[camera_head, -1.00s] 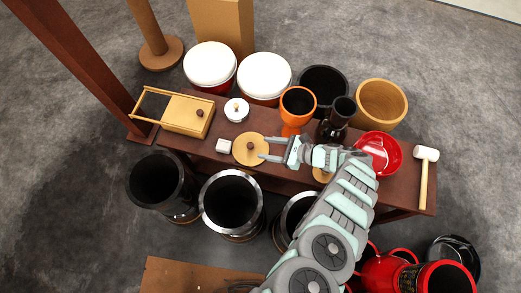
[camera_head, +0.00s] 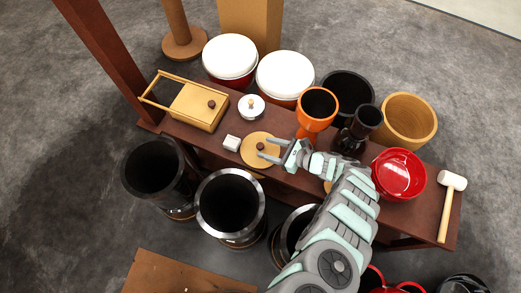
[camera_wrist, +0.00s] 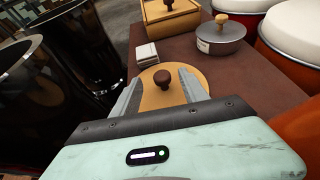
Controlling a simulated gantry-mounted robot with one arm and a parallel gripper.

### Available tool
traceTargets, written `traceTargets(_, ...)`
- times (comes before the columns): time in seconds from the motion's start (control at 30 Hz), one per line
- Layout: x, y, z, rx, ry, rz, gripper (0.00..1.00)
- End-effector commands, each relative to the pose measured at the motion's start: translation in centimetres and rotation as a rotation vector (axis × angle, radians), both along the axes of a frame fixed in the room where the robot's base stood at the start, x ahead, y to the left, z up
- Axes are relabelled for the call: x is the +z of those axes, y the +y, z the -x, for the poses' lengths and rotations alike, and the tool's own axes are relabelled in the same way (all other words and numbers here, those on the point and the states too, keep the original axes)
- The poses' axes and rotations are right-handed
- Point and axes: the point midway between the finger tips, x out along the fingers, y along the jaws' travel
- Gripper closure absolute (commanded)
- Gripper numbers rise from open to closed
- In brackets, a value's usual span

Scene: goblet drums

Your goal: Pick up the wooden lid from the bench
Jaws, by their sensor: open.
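The wooden lid (camera_head: 250,157) is a flat tan disc with a dark brown knob, lying on the dark red-brown bench (camera_head: 185,133) near its front edge. My gripper (camera_head: 263,148) is open, with its fingers reaching over the lid from the right, one on each side of the knob as seen from above. In the wrist view the lid (camera_wrist: 171,97) lies just ahead, with its knob (camera_wrist: 163,79) standing between the two fingers (camera_wrist: 160,97). The near part of the lid is hidden by my gripper. I cannot tell whether the fingers touch it.
A small white block (camera_head: 231,142) sits left of the lid. A silver lidded pot (camera_head: 251,108), a wooden box (camera_head: 200,104) and an orange goblet drum (camera_head: 316,108) stand around it. Black drums (camera_head: 229,205) stand in front. A red bowl (camera_head: 399,174) and mallet (camera_head: 449,205) are at the right.

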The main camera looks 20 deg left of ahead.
Motion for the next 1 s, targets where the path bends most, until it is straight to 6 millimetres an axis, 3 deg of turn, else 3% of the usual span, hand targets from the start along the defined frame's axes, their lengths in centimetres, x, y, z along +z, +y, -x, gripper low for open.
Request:
traceTargets(0.2,-1.6,3.0,-0.4,0.001,0.001,0.000,0.48)
traceTargets(0.47,-1.5,3.5,-0.4,0.000,0.001,0.001,0.48)
traceTargets(1.0,-1.6,3.5,-0.4,0.000,0.001,0.000,0.92)
